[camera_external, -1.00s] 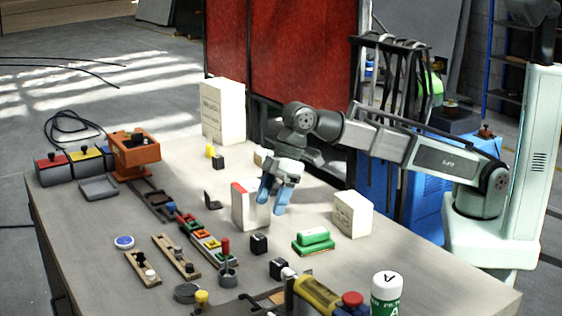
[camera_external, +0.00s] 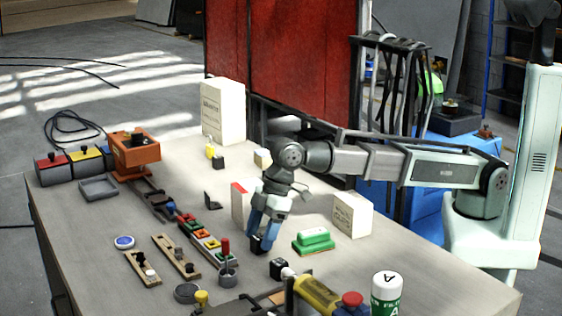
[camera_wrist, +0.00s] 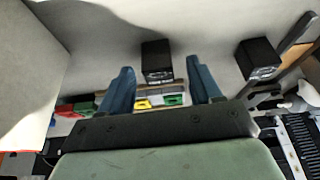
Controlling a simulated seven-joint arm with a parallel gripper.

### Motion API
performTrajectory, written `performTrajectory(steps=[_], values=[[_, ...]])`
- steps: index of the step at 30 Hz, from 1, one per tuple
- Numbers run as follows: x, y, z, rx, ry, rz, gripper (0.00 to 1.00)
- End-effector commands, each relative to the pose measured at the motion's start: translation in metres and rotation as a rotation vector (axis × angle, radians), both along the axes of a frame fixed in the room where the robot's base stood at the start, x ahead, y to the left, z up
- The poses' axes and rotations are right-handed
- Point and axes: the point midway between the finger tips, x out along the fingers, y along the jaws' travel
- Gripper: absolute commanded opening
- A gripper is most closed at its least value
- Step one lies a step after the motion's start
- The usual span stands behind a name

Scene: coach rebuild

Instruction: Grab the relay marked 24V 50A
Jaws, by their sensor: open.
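My gripper (camera_external: 263,240) is low over the table, fingers pointing down and apart. A small black relay-like block (camera_external: 257,246) shows at its fingertips in the external view. In the wrist view the block (camera_wrist: 157,58) lies between the lines of the two blue fingers, just past the tips of my gripper (camera_wrist: 162,78); I cannot tell whether they touch it. A second black block (camera_external: 279,267) stands nearer the camera, and shows at right in the wrist view (camera_wrist: 258,58). Both have pale print on one face, too small to read, so I cannot tell which is 24V 50A.
A white box with a red top edge (camera_external: 238,205) stands close left of my gripper. A green block (camera_external: 313,240) and a white carton (camera_external: 352,214) are at right. A row of coloured sockets (camera_external: 205,240) lies left. More small black pieces (camera_external: 217,163) stand farther back.

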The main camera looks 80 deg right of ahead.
Motion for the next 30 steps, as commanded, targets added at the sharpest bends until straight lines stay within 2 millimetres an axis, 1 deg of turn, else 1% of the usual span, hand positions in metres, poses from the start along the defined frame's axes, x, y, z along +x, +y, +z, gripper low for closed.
performTrajectory(steps=[1,5,12,27,30], values=[[0.0021,0.0016,-0.0062,-0.001,0.001,0.0,0.64],[0.0046,0.0041,-0.0146,0.0,0.0,0.0,0.64],[0.0048,0.0042,-0.0156,0.001,-0.001,0.0,0.64],[0.0048,0.004,-0.0153,0.001,-0.001,0.0,0.16],[0.0048,0.004,-0.0153,0.001,-0.001,0.0,0.08]])
